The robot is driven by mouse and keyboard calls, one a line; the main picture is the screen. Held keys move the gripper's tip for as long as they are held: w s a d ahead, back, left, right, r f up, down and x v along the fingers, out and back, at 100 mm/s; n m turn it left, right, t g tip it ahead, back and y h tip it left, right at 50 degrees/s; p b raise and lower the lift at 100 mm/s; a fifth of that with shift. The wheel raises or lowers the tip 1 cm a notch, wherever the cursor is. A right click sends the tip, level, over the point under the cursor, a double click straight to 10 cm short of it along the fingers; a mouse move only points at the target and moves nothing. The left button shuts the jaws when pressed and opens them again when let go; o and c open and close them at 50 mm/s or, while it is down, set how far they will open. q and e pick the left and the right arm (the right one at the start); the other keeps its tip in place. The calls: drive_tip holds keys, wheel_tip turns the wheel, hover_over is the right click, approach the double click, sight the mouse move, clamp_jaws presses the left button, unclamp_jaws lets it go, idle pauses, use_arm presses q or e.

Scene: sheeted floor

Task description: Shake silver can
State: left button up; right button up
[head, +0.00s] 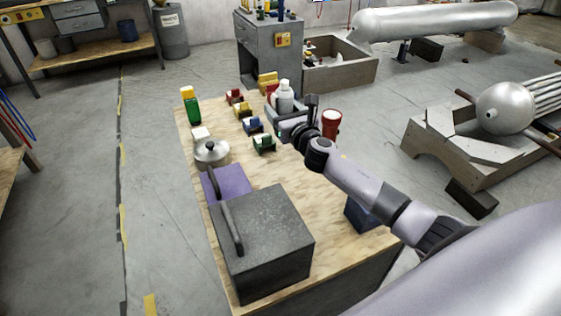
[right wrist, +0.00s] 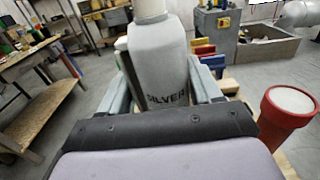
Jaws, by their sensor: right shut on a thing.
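The silver can (head: 284,98) is a pale grey bottle-shaped container with a white top, near the far end of the wooden table. In the right wrist view the can (right wrist: 158,58) stands between the fingers, with the dark word "SILVER" on its lower part. My right gripper (head: 286,122) is shut on the can, which looks upright. The gripper hides the can's base, so I cannot tell whether it touches the table. My left gripper is not in view.
A red cup-like container (head: 331,124) stands right of my right gripper. Small coloured blocks, including a green one (head: 264,144), lie to the left. A green bottle (head: 191,106), a lidded pot (head: 211,152) and a dark box (head: 262,248) share the table (head: 330,238).

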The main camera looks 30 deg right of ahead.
wheel_tip(320, 180, up, 2)
drive_tip(key=shift+r, duration=0.15)
wheel_tip(320, 180, down, 7)
drive_tip(key=shift+f, duration=0.1)
wheel_tip(320, 180, up, 7)
drive_tip(key=shift+r, duration=0.15)
wheel_tip(320, 180, down, 5)
drive_tip(key=shift+r, duration=0.15)
drive_tip(key=shift+f, duration=1.3)
wheel_tip(320, 180, up, 7)
drive_tip(key=shift+r, duration=0.1)
wheel_tip(320, 180, down, 5)
drive_tip(key=shift+f, duration=1.1)
drive_tip(key=shift+r, duration=3.65)
wheel_tip(320, 180, down, 5)
drive_tip(key=shift+r, duration=0.1)
drive_tip(key=shift+f, duration=1.2)
